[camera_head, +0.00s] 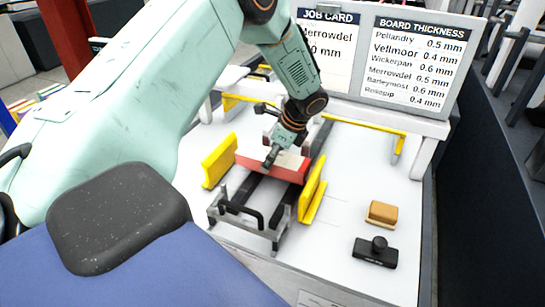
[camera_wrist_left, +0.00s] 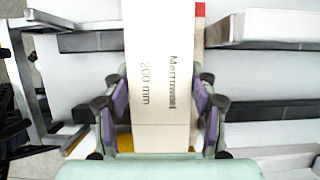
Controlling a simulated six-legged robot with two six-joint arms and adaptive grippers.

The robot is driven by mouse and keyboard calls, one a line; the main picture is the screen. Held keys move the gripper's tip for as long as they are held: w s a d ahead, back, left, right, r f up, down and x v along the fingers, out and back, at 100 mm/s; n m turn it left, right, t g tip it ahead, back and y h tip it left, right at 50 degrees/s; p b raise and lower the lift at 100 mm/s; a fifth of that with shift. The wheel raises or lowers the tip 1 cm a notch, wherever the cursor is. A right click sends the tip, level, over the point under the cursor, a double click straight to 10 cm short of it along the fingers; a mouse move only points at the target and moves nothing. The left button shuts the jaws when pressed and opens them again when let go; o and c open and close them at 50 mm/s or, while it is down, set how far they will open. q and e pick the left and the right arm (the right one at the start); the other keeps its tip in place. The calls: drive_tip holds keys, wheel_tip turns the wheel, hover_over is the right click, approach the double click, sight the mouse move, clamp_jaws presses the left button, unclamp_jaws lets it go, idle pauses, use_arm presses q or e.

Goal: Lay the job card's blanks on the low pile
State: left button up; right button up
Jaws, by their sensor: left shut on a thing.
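The job card (camera_head: 328,45) on the board reads "Merrowdel" and a length ending in "0 mm", partly hidden by my left arm. My left gripper (camera_head: 272,158) is over the feeder between the yellow side guides. In the left wrist view, the purple pads of my left gripper (camera_wrist_left: 160,108) are shut on the two sides of cream blanks (camera_wrist_left: 160,65) marked "Merrowdel 200 mm". Red-edged cream blanks (camera_head: 292,172) show at the gripper in the head view. I cannot tell the held blanks from a pile under them. My right gripper is not in view.
Yellow guides (camera_head: 218,160) (camera_head: 313,190) stand on both sides of the blanks. A black-handled frame (camera_head: 242,213) is in front. A tan block (camera_head: 382,212) and a black knobbed tool (camera_head: 375,252) lie on the white table at right. A board thickness chart (camera_head: 416,62) stands behind.

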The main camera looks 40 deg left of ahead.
use_arm(q)
drive_tip(key=shift+s+a+f, duration=0.1)
drive_tip(key=shift+a+f, duration=0.05)
drive_tip(key=shift+f, duration=0.05)
drive_tip(key=shift+f, duration=0.3)
drive_tip(key=o, duration=1.5)
drive_tip(key=shift+o, duration=0.7)
drive_tip(key=v, duration=1.2)
